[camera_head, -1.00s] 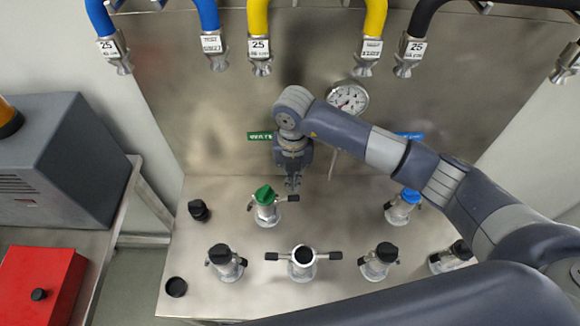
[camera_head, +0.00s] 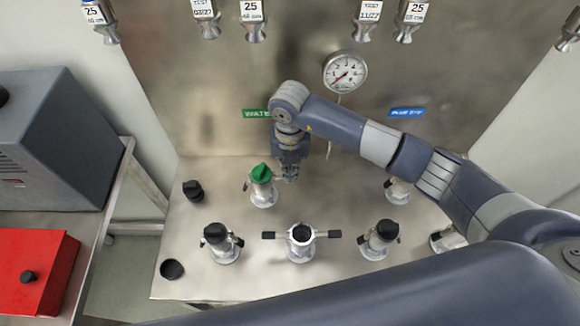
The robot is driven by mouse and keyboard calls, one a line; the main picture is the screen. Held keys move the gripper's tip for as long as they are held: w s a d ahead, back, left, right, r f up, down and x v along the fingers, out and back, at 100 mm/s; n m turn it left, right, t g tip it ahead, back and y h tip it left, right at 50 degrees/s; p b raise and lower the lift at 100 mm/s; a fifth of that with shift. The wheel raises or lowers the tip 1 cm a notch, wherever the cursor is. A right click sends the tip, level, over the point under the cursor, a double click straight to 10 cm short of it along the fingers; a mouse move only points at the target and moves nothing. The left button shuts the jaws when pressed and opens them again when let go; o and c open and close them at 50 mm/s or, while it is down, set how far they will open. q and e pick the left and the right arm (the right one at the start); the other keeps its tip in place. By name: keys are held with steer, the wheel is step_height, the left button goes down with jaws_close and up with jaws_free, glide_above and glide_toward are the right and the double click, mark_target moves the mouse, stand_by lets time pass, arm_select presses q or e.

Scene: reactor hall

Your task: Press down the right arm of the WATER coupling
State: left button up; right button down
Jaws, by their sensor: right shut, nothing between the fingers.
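The WATER coupling (camera_head: 262,188) has a green cap and stands at the back of the steel bench, below the green label (camera_head: 256,113). Its left arm shows at the cap's left side, pointing upward. Its right arm is mostly hidden by my right gripper (camera_head: 290,176). That gripper is shut and empty, points down, and its fingertips are just right of the green cap, at the right arm. I cannot tell if they touch it. My left gripper is not in view.
Several black-capped couplings stand in front, and a middle one (camera_head: 301,242) has both arms spread out. Another coupling (camera_head: 397,190) is partly behind my right arm. A pressure gauge (camera_head: 345,72) is on the back wall. A red box (camera_head: 38,270) lies at left.

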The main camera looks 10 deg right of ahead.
steer(key=shift+f+b, duration=0.35)
steer(key=shift+f, duration=0.45)
steer(key=shift+s+f+b, duration=0.1)
steer(key=shift+f+b, duration=0.25)
steer(key=shift+f, duration=0.2)
steer(key=shift+f+b, duration=0.8)
steer(key=shift+f, duration=0.1)
arm_select(q)
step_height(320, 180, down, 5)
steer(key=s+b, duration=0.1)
steer(key=b, duration=0.1)
arm_select(e)
steer(key=shift+a+f, duration=0.55)
steer(key=shift+f, duration=0.2)
steer(key=shift+d+r+p, duration=0.1)
steer(key=shift+r+p, duration=0.25)
steer(key=shift+p, duration=0.2)
steer(key=shift+d+r+p, duration=0.45)
steer(key=shift+d, duration=0.1)
step_height(320, 180, up, 6)
steer(key=p, duration=0.4)
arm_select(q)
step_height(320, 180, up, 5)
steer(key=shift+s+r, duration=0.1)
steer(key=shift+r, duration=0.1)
